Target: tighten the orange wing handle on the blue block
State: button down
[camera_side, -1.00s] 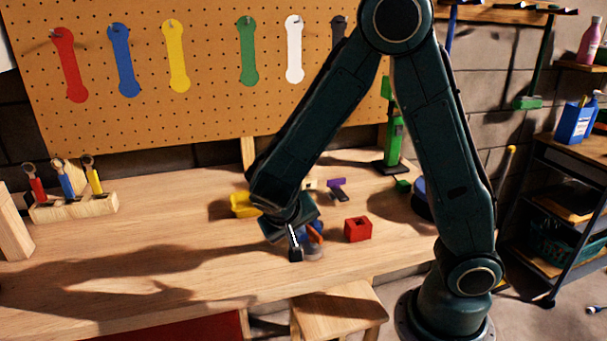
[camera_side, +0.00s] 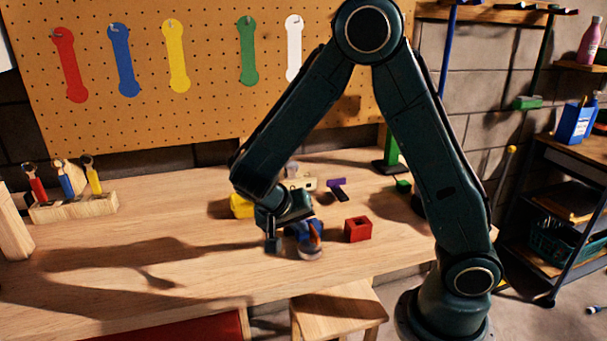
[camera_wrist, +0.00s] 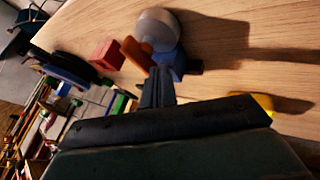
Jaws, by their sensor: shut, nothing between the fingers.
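The blue block (camera_side: 298,231) stands on the bench right of my gripper in the side view. An orange wing handle (camera_side: 315,237) is at its right side, beside a grey round part (camera_side: 310,253). In the wrist view, the orange handle (camera_wrist: 137,53) sticks out to the left of the grey round part (camera_wrist: 157,28), with the blue block (camera_wrist: 174,62) partly behind my fingers. My gripper (camera_side: 272,246) is shut and empty, low over the bench at the block's left. In the wrist view its fingers (camera_wrist: 157,84) overlap the block; contact cannot be told.
A red block (camera_side: 357,229) with a square hole stands right of the blue block. A yellow piece (camera_side: 241,206) lies behind my gripper. A purple piece (camera_side: 336,183) lies farther back. The left bench is clear up to a wooden wrench holder (camera_side: 74,207).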

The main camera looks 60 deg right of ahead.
jog(key=shift+d+m+g, duration=0.1)
jog(key=shift+m+g, duration=0.2)
jog(key=shift+m, duration=0.1)
